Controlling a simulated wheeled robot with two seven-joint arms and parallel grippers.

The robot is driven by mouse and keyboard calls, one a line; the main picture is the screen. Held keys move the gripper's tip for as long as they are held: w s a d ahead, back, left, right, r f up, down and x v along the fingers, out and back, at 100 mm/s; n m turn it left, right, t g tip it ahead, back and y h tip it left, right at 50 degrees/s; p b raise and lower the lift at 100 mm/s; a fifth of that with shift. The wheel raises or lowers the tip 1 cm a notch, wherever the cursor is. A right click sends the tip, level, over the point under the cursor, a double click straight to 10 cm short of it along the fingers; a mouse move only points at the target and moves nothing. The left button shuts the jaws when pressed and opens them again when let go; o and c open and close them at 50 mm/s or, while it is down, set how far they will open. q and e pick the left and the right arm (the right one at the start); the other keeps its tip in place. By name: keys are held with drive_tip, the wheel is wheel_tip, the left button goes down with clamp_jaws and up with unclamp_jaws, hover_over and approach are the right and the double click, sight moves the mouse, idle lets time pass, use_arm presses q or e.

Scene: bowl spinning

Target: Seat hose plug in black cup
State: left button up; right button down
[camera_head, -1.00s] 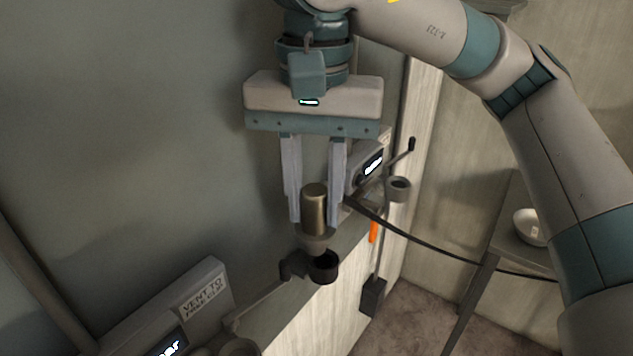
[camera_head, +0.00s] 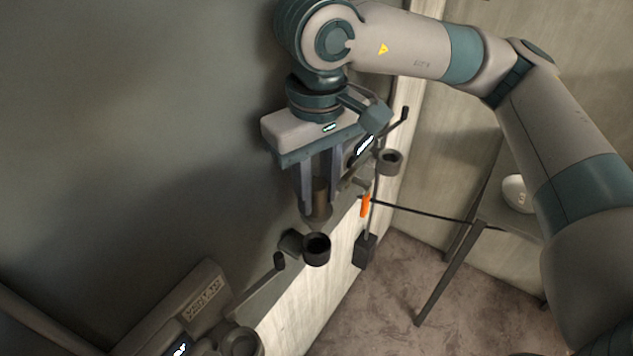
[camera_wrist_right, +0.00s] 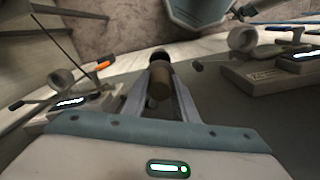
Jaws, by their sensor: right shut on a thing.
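The hose plug (camera_head: 320,190), a brass-brown cylinder with a wider grey lower end, is held between the fingers of my right gripper (camera_head: 320,205). The right gripper is shut on it. The black cup (camera_head: 316,249) has its dark mouth facing up and sits just below the plug in the head view, with a small gap between them there. In the right wrist view the plug (camera_wrist_right: 160,84) lies between the fingers, and the black cup (camera_wrist_right: 160,58) is partly hidden behind its far end. My left gripper is not in view.
A grey device with a label (camera_head: 205,297) stands at the lower left beside a grey cup (camera_head: 240,343). A second grey cup (camera_head: 389,161), an orange piece (camera_head: 365,205) and a dark block (camera_head: 364,250) are at the right. A white bowl (camera_head: 516,194) stands on a side table.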

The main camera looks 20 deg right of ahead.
sight(317, 216)
drive_tip(key=shift+f, duration=0.25)
